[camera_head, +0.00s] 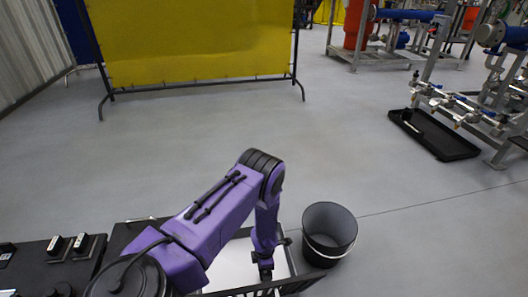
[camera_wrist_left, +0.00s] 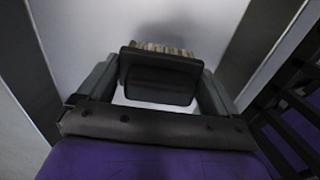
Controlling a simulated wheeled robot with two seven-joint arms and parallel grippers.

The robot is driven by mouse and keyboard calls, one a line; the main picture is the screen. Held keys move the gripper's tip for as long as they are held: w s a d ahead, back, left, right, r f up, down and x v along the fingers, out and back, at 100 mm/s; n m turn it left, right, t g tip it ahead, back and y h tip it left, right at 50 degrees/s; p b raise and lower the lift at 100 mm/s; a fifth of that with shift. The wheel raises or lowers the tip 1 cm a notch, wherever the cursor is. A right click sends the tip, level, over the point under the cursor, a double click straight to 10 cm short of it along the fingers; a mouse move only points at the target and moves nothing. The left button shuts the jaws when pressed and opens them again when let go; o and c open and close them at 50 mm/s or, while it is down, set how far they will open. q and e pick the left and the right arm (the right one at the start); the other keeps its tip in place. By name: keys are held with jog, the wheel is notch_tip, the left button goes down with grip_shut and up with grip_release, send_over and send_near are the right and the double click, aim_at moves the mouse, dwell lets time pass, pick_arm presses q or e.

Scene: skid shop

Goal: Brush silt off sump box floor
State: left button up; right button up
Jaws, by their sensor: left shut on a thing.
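My left arm reaches down into the sump box (camera_head: 222,270), a pale-floored box with a dark rim at the bottom of the head view. My left gripper (camera_head: 266,273) is inside it, near its right side. In the left wrist view the gripper (camera_wrist_left: 160,78) is shut on a dark brush (camera_wrist_left: 160,85) with tan bristles pointing away from the wrist. The pale box floor and walls (camera_wrist_left: 285,40) surround it. I cannot make out silt on the visible floor, and I cannot tell whether the bristles touch it. My right gripper is not in view.
A dark bucket (camera_head: 328,232) stands on the floor just right of the box. A black bench surface (camera_head: 40,270) with small items is at the lower left. A black drip tray (camera_head: 435,135) lies under piping at the right. The middle floor is clear.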

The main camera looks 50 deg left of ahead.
pick_arm(q)
jog(key=shift+r+p, duration=1.75)
jog(key=shift+r, duration=0.55)
